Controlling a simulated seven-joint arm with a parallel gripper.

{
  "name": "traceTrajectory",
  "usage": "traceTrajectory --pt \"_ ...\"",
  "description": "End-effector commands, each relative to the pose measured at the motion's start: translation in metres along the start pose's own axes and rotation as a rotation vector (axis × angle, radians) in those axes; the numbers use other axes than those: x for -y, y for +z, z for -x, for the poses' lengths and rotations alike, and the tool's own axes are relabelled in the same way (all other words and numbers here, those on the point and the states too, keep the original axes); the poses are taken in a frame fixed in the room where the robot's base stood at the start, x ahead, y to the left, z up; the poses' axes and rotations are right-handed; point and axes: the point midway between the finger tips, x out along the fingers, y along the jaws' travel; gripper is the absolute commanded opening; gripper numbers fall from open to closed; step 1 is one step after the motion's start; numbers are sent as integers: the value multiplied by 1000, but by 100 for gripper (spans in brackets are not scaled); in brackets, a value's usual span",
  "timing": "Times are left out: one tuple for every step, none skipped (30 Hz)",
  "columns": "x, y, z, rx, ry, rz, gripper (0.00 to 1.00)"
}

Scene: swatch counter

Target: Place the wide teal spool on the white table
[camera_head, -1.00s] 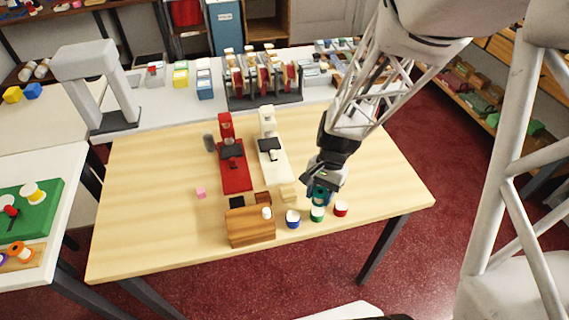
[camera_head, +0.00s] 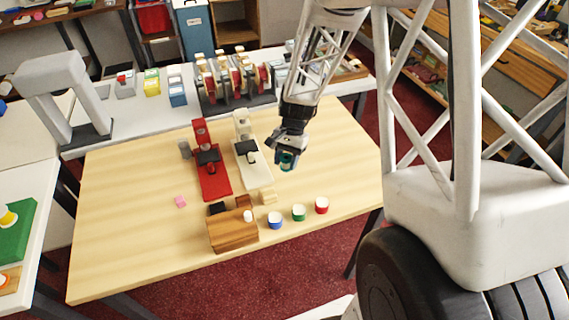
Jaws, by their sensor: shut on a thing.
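The wide teal spool (camera_head: 287,163) is held in my gripper (camera_head: 286,151), which is shut on it. The jaws hide its upper part. It hangs above the right part of the wooden table (camera_head: 120,235), to the right of the cream machine. A white table (camera_head: 140,117) runs along the back, behind the wooden one. Another white table (camera_head: 18,178) stands at the left edge of the view and is cut off there.
A red machine (camera_head: 214,181) and a cream machine (camera_head: 254,172) stand mid-table. A wooden box (camera_head: 231,233) and blue, green and red spools (camera_head: 298,212) line the front. A rack (camera_head: 237,103) and colored boxes occupy the back table. A grey-white arch (camera_head: 52,82) stands at its left end.

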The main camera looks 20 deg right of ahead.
Motion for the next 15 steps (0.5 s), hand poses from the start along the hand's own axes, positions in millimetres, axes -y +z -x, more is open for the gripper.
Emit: traceTrajectory --pt "3 -3 1 0 0 0 15" --pt "4 -4 1 0 0 0 15" --pt "5 -6 2 0 0 0 15" --pt "6 -6 2 0 0 0 15" --pt "6 -7 2 0 0 0 15" --pt "6 -7 2 0 0 0 15" --pt "7 -8 2 0 0 0 15" --pt "7 -8 2 0 0 0 15" --pt "7 -8 2 0 0 0 15" --pt "7 -7 2 0 0 0 15" --pt "7 -7 2 0 0 0 15" --pt "7 -7 2 0 0 0 15" --pt "7 -7 2 0 0 0 15" --pt "7 -7 2 0 0 0 15" --pt "7 -8 2 0 0 0 15"
